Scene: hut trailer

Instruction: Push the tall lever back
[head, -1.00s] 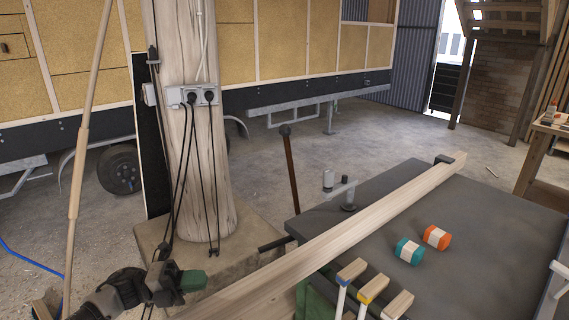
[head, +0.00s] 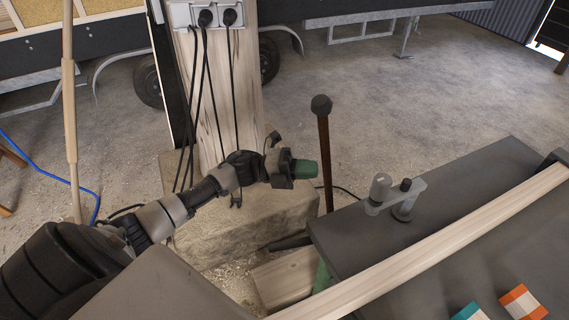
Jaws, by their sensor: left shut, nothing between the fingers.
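The tall lever (head: 324,160) is a thin brown upright rod with a dark knob (head: 321,105) on top. It stands beside the left edge of the dark machine table. My left gripper (head: 305,169) has green fingertips and is shut and empty. In the picture it lies just left of the rod, below the knob. I cannot tell whether it touches the rod. The lever's foot is partly hidden near the table edge. My right gripper is not in view.
A wooden post (head: 228,90) with sockets and hanging black cables stands behind my left arm. A long plank (head: 440,245) lies across the dark table (head: 365,232). A grey clamp (head: 395,196) stands near the table's edge. Teal and orange blocks (head: 523,302) lie at the lower right.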

